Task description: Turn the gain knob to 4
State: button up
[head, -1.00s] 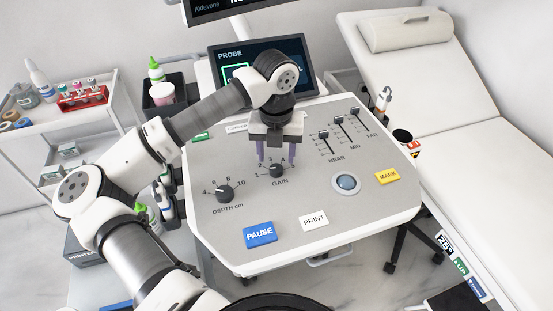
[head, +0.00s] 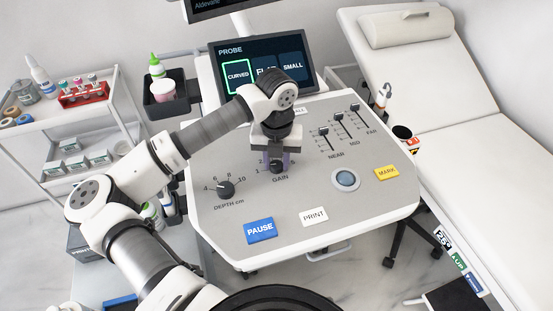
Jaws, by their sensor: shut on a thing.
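The gain knob (head: 277,168) is a small black knob on the grey control panel (head: 300,195), above the printed word GAIN. My gripper (head: 276,163) is over the knob, pointing down, with its purple-grey fingers closed on the knob's sides. The numbers 1 and 2 show left of the knob. My gripper hides the rest of the scale, and I cannot read where the knob points.
The depth knob (head: 226,189) is to the left. Sliders (head: 339,116) stand to the upper right. A trackball (head: 346,180), a yellow MARK key (head: 387,172), a white PRINT key (head: 314,217) and a blue PAUSE key (head: 260,230) are nearby. The probe screen (head: 262,66) is behind.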

jog(key=shift+f+b, duration=0.1)
jog(key=shift+b, duration=0.3)
jog(key=shift+f+m+b, duration=0.15)
jog(key=shift+m+b, duration=0.45)
jog(key=shift+b, duration=0.25)
jog(key=m+b, duration=0.2)
jog(key=b, duration=0.1)
jog(key=shift+f+b, duration=0.1)
jog(key=shift+b, duration=0.25)
jog(key=m+b, duration=0.7)
jog(key=shift+r+m, duration=0.2)
jog(key=shift+m, duration=0.1)
jog(key=m+b, duration=0.2)
jog(key=m, duration=0.4)
jog(key=shift+r+b, duration=0.1)
jog(key=shift+b, duration=0.3)
jog(key=m+b, duration=0.1)
jog(key=m, duration=0.5)
jog(key=shift+r+m, duration=0.1)
jog(key=shift+m, duration=0.3)
